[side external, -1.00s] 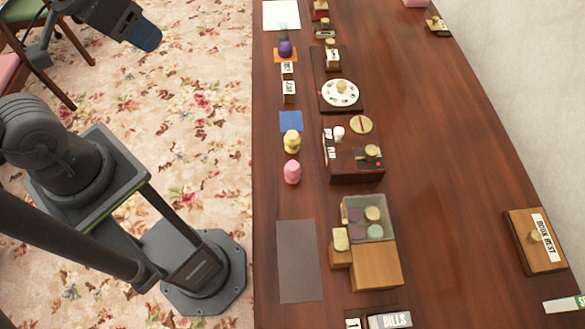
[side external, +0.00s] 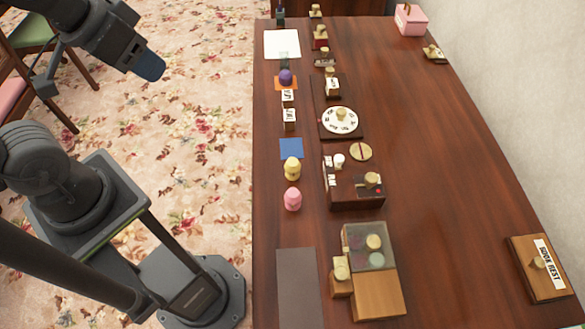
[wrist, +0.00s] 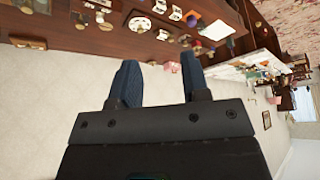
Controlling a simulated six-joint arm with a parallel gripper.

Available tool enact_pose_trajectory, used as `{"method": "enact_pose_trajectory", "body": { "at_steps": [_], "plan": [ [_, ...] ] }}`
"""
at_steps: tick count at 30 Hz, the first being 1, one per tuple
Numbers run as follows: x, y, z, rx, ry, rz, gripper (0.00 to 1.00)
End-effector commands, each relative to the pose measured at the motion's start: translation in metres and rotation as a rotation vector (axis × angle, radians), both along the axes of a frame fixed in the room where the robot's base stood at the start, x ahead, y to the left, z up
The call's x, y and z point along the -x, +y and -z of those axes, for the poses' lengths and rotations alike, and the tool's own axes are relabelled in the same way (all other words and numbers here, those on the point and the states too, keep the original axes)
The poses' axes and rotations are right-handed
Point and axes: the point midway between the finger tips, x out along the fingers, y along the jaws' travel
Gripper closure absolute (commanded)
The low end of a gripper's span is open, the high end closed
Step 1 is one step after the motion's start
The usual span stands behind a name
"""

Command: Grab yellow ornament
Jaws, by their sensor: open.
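The yellow ornament (side external: 292,168) is a small rounded piece standing near the left edge of the wooden table, just below a blue square (side external: 291,148) in the side view. A pink ornament (side external: 292,199) stands close below it, and a purple ornament (side external: 286,76) sits on an orange square farther up. My gripper (side external: 150,68) is off the table over the carpet, well left of and above the yellow ornament in the picture. In the wrist view its two blue fingers (wrist: 159,60) are apart with nothing held between them. I cannot pick out the yellow ornament surely there.
A wooden box with a glassy compartment (side external: 369,247), a dark knobbed box (side external: 355,189) and a white dial (side external: 340,120) stand right of the ornaments. A grey mat (side external: 296,285) lies below them. The table's (side external: 440,200) middle right is clear. Chairs stand at the upper left.

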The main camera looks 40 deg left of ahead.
Motion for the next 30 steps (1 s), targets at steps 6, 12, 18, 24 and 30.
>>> {"method": "enact_pose_trajectory", "body": {
  "at_steps": [6,12,18,24,30],
  "plan": [
    [0.000,0.000,0.000,0.000,0.000,0.000,0.41],
    [0.000,0.000,0.000,0.000,0.000,0.000,0.31],
    [-0.005,0.000,0.002,-0.004,-0.003,0.003,0.31],
    [-0.052,-0.001,0.027,-0.038,-0.058,0.044,0.31],
    [-0.113,-0.010,0.074,-0.079,-0.162,0.133,0.31]
  ]
}}
